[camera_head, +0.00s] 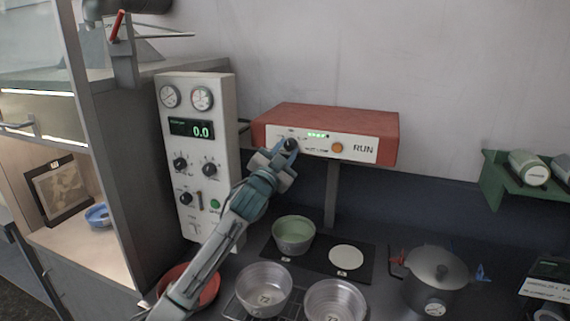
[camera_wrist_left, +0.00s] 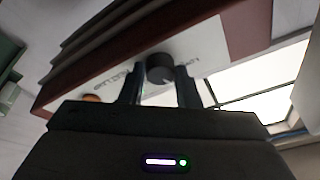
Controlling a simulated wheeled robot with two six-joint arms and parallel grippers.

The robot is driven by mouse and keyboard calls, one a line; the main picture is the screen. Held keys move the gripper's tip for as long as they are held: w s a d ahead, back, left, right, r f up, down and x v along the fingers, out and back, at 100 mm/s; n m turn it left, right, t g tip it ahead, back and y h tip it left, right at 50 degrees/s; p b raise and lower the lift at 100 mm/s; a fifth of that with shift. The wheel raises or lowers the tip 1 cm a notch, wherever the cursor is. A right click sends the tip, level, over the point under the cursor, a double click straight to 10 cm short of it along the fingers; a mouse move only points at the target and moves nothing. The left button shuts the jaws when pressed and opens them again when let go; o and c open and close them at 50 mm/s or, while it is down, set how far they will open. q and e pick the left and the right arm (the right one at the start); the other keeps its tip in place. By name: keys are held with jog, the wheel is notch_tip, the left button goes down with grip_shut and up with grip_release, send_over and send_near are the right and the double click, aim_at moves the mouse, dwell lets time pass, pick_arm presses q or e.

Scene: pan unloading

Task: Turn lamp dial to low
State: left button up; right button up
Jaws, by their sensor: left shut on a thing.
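The lamp is a red box (camera_head: 325,116) with a white front panel, raised on a post above the counter. Its black dial (camera_head: 291,145) sits at the left of the panel, partly hidden by my gripper. My left gripper (camera_head: 283,155) reaches up from below and is shut on the dial. In the left wrist view the dial (camera_wrist_left: 160,68) shows between the two dark fingers (camera_wrist_left: 159,90). The dial's pointer is too small to read. My right gripper is not in view.
An orange button (camera_head: 337,148) and the word RUN are right of the dial. A white instrument panel (camera_head: 197,150) stands close on the left. Below are a green bowl (camera_head: 293,236), metal pans (camera_head: 263,289) and a lidded pot (camera_head: 436,275).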

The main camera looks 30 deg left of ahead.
pick_arm(q)
jog(key=n+y+b, duration=0.1)
jog(key=n+b, duration=0.2)
jog(key=n+y+b, duration=0.2)
jog(key=n+b, duration=0.1)
jog(key=n, duration=0.1)
jog(key=shift+d+f+b, duration=0.2)
jog(key=shift+b, duration=0.2)
jog(key=shift+w+d+r+n+g+y+b, duration=0.1)
jog(key=shift+n+g+y+b, duration=0.1)
jog(key=shift+n+y+b, duration=0.45)
jog(key=shift+s+a+r+n+g+b, duration=0.1)
jog(key=shift+n+g+b, duration=0.15)
jog(key=shift+n, duration=0.7)
jog(key=shift+w+d+r+n+g+y+b, duration=0.15)
jog(key=shift+n+y+b, duration=0.2)
jog(key=shift+n+b, duration=0.35)
jog(key=shift+f, duration=0.1)
jog(key=o, duration=1)
jog(key=shift+c, duration=0.2)
